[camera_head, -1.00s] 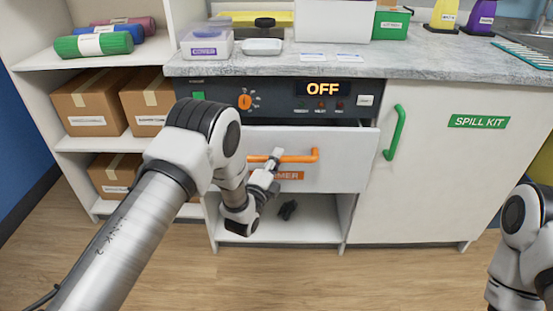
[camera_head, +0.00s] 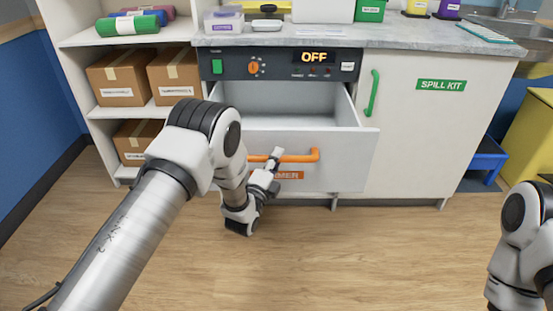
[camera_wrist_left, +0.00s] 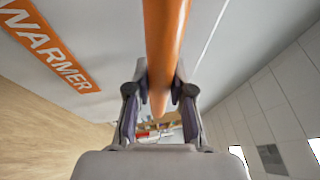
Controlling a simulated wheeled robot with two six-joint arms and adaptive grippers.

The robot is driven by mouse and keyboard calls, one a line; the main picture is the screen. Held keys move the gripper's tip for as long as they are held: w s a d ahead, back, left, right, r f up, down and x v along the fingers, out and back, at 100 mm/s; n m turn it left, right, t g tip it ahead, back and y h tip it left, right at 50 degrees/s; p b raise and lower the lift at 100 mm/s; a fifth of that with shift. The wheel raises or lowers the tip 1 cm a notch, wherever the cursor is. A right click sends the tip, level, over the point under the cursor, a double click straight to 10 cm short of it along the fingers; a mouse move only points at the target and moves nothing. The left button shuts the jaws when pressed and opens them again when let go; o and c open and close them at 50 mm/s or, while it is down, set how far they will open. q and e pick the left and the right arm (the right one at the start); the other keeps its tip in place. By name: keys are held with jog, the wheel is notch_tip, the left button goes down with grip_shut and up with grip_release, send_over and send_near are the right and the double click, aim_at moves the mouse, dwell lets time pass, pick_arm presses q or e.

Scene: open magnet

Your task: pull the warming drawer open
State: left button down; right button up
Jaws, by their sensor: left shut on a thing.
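The warming drawer (camera_head: 345,160) stands well open below the control panel, and its bare inside (camera_head: 290,100) shows. An orange bar handle (camera_head: 300,157) runs across its front above a partly covered orange WARMER label (camera_head: 290,175). My left gripper (camera_head: 275,157) is shut on the handle near its left part. In the left wrist view the orange handle (camera_wrist_left: 165,45) passes between the two fingers of the left gripper (camera_wrist_left: 158,100). My right arm shows at the right edge, but its gripper is out of view.
The panel (camera_head: 280,64) above the drawer reads OFF. A SPILL KIT cupboard door (camera_head: 430,130) with a green handle (camera_head: 373,93) is to the right. Shelves with cardboard boxes (camera_head: 118,78) stand to the left. The wooden floor (camera_head: 350,250) in front is clear.

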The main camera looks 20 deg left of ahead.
pick_arm(q)
jog(key=shift+s, duration=0.1)
jog(key=c, duration=1)
grip_release()
jog(key=v, duration=1.2)
jog(key=shift+f, duration=0.1)
